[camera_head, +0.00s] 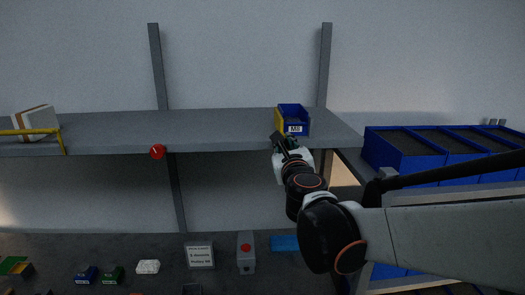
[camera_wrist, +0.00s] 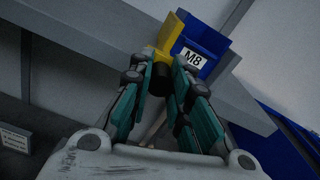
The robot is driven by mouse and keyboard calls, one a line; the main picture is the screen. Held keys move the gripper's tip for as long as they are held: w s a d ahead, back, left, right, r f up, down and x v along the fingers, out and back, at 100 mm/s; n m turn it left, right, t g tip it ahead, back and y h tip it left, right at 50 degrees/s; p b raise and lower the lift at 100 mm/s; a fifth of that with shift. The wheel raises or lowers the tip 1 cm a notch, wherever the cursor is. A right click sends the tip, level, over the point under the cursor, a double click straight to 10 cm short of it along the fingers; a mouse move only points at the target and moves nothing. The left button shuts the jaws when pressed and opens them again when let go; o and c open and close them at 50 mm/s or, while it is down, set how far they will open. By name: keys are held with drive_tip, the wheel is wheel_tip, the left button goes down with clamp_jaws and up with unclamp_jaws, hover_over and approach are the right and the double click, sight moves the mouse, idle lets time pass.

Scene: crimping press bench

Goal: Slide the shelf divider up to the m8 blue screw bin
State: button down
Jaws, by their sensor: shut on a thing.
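The blue screw bin (camera_head: 292,112) labelled M8 stands on the grey shelf near its right end. It also shows at the top of the wrist view (camera_wrist: 207,40). The yellow shelf divider (camera_head: 278,121) stands at the bin's left side; in the wrist view the divider (camera_wrist: 169,32) is right beside the bin with no clear gap, though I cannot tell if they touch. My gripper (camera_head: 280,141) is at the shelf's front edge, shut on the divider's near end. In the wrist view its fingertips (camera_wrist: 160,76) partly hide the grip.
The grey shelf (camera_head: 195,128) is clear to the left as far as a white-and-brown box (camera_head: 36,120) and yellow rail (camera_head: 30,132). A red round part (camera_head: 157,152) is on the shelf's front edge. Large blue bins (camera_head: 405,155) stand at right. Small items lie on the bench below.

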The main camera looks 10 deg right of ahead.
drive_tip(key=shift+s, duration=0.25)
drive_tip(key=c, duration=1.7)
unclamp_jaws()
drive_tip(key=shift+o, duration=1.2)
drive_tip(key=shift+d, duration=0.1)
drive_tip(key=shift+s, duration=0.15)
drive_tip(key=s+a, duration=0.1)
drive_tip(key=s, duration=1)
